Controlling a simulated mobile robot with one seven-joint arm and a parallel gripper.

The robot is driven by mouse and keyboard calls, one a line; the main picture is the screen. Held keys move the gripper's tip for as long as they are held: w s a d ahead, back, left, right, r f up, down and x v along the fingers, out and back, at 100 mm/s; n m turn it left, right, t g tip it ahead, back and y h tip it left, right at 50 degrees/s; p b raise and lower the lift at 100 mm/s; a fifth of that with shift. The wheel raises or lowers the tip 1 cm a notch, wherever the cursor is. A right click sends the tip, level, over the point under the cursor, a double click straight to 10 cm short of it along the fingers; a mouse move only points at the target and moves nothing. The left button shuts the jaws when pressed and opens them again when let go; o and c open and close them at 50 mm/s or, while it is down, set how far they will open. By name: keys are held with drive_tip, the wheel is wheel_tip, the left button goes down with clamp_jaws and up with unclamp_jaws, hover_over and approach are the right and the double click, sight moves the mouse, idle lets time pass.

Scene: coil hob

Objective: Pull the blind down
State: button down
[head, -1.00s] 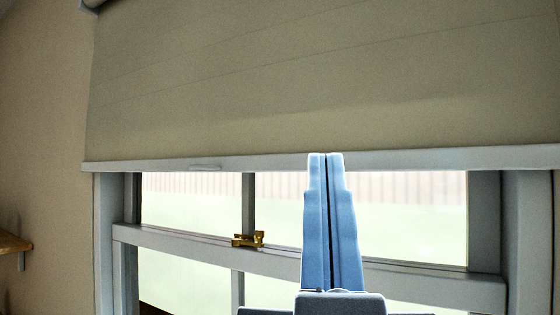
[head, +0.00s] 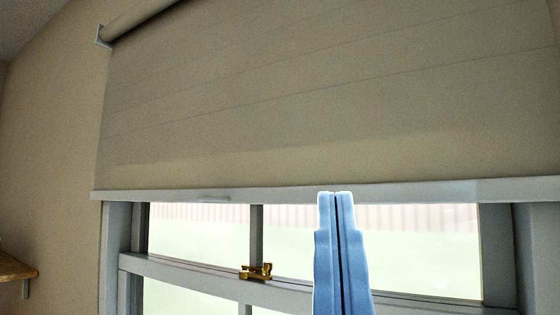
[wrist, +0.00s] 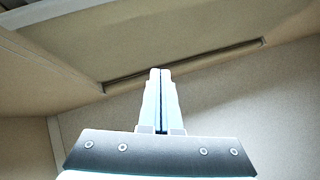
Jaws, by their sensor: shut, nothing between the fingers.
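The beige blind (head: 300,95) hangs from its roller (head: 140,18) over the upper part of the window in the head view. In the wrist view my gripper (wrist: 160,70) points up towards a long bar (wrist: 190,66) that looks like the roller.
The window frame (head: 400,299) with a brass latch (head: 256,272) is below the blind. A wooden shelf (head: 14,267) sticks out from the wall at the left. The wall between shelf and window is bare.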

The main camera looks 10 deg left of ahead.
drive_tip(key=c, duration=1.4)
unclamp_jaws()
drive_tip(key=shift+r, duration=0.1)
drive_tip(key=o, duration=0.4)
drive_tip(key=w+m+p, duration=0.1)
drive_tip(key=w+a+r+m+g+y+p, duration=0.1)
drive_tip(key=p, duration=0.1)
drive_tip(key=shift+w+r, duration=0.1)
drive_tip(key=shift+r, duration=0.15)
drive_tip(key=shift+o, duration=0.2)
drive_tip(key=m+g+y+p, duration=0.7)
drive_tip(key=m+g+p, duration=0.25)
drive_tip(key=p, duration=0.35)
approach(206, 199)
drive_tip(key=shift+m+t+h, duration=0.25)
drive_tip(key=shift+m+h, duration=0.05)
drive_tip(key=shift+m, duration=0.15)
drive_tip(key=p+x, duration=0.2)
drive_tip(key=x, duration=0.1)
drive_tip(key=p+x, duration=0.2)
drive_tip(key=x, duration=0.2)
drive_tip(key=shift+a+p, duration=0.2)
drive_tip(key=shift+p, duration=0.2)
drive_tip(key=shift+w+a, duration=0.3)
drive_tip(key=shift+w, duration=0.2)
clamp_jaws()
